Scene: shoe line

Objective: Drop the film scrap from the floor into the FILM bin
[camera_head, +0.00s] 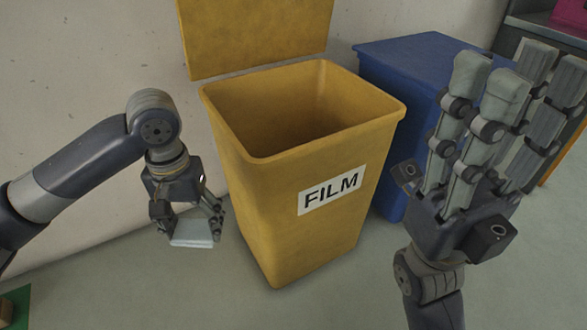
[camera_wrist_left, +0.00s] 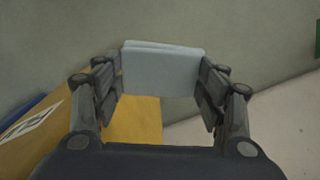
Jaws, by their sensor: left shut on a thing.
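The yellow FILM bin (camera_head: 288,215) stands in the middle of the head view with its lid (camera_head: 255,35) raised and its mouth open. My left gripper (camera_head: 192,228) points down just left of the bin, lower than its rim and outside it. It is shut on a pale blue-grey flat piece, the film scrap (camera_head: 192,233). In the left wrist view the scrap (camera_wrist_left: 162,70) sits between the fingertips, and the side of the bin (camera_wrist_left: 135,120) shows below it. My right gripper (camera_head: 520,72) points up at the right, its fingers spread apart and nothing between them.
A blue bin (camera_head: 405,60) with a closed top stands behind and right of the yellow bin. A wall (camera_head: 90,70) runs behind at the left. A green thing (camera_head: 15,305) lies at the lower left corner. The floor in front of the bin is clear.

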